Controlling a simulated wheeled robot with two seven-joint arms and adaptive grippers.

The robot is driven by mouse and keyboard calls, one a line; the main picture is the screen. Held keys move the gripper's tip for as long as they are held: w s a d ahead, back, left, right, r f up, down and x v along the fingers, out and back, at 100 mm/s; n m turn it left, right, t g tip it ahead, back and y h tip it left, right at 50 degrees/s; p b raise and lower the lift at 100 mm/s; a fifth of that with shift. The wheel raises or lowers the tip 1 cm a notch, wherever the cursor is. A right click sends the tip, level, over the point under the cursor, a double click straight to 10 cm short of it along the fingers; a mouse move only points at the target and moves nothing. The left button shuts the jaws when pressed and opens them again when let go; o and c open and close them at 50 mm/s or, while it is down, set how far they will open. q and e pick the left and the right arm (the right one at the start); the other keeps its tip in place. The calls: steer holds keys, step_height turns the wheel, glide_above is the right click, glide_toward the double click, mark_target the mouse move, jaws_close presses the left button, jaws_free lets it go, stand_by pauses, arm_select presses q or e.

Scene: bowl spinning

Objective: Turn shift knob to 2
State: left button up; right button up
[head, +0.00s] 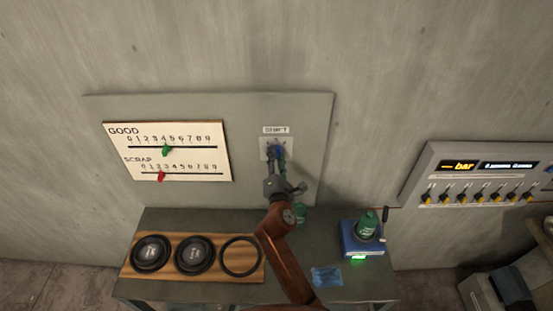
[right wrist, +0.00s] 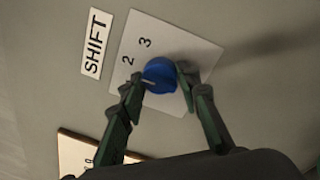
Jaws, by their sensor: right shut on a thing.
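The blue shift knob (right wrist: 163,73) sits on a white square dial plate (right wrist: 192,48) below the SHIFT label (right wrist: 95,43) on the grey wall panel. It also shows in the head view (head: 278,151), partly covered by my gripper. The digits 2 and 3 are visible on the plate; any 1 is hidden. A pale mark on the knob's edge points left, a little below the 2 in the right wrist view, beside my left-hand finger. My right gripper (right wrist: 160,82) is shut on the knob, one finger on each side. My left gripper is not in view.
A GOOD/SCRAP counter board (head: 215,150) hangs left of the dial. The table below holds a wooden board (head: 215,274) with black round parts, a blue cloth (head: 327,277) and a blue scale (head: 352,245) bearing a green object (head: 367,224). A grey control panel (head: 430,175) is at right.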

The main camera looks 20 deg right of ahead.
mark_target(276, 127)
steer(key=shift+m, duration=0.3)
steer(key=o, duration=1.2)
steer(key=shift+c, duration=0.2)
steer(key=r, duration=0.9)
steer(key=shift+a+r, duration=0.25)
steer(key=shift+r, duration=0.1)
steer(key=shift+d+r, duration=0.1)
steer(key=shift+d, duration=0.25)
steer(key=shift+a, duration=0.15)
